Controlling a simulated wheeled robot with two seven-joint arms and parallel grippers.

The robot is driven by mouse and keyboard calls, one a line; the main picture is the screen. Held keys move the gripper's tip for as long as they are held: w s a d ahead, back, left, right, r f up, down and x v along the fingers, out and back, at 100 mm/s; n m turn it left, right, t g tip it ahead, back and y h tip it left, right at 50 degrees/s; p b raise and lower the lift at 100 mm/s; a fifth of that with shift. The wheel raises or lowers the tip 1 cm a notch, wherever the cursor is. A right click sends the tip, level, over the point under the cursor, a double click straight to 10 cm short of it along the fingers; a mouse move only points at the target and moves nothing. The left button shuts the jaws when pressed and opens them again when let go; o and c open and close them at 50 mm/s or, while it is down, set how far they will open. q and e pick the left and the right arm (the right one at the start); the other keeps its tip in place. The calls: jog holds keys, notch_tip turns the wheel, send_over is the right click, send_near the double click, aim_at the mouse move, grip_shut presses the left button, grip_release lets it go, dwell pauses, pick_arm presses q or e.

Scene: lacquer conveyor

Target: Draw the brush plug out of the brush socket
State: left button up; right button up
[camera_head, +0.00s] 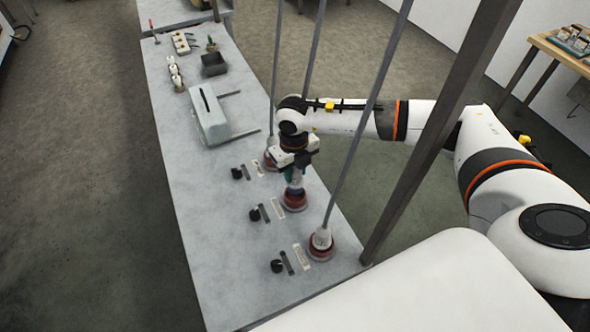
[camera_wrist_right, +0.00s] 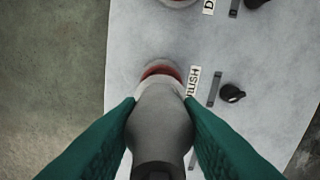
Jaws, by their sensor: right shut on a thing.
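The brush plug (camera_wrist_right: 160,115) is a grey rounded body with a dark rear end. My right gripper (camera_wrist_right: 160,128) is shut on it, a green finger on each side. In the head view the right gripper (camera_head: 295,173) is above the middle red socket, and the plug's grey lower part (camera_head: 295,186) points down at it. The brush socket (camera_wrist_right: 163,71) shows as a red ring just beyond the plug, beside a partly hidden label ending in "USH". It is the middle socket in the head view (camera_head: 294,203). I cannot tell how deep the plug sits. My left gripper is not in view.
Red sockets with plugs and hanging cables stand nearer (camera_head: 321,246) and farther (camera_head: 270,163). Black knobs (camera_head: 255,215) and labels lie to their left. A pale slotted box (camera_head: 209,115) and a dark bin (camera_head: 214,65) stand farther up the table (camera_head: 215,230). A dark post (camera_head: 430,130) rises near my right arm.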

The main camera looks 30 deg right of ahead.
jog(key=shift+r, duration=0.4)
jog(key=shift+r+p, duration=1.1)
jog(key=shift+r, duration=0.45)
jog(key=shift+f, duration=0.1)
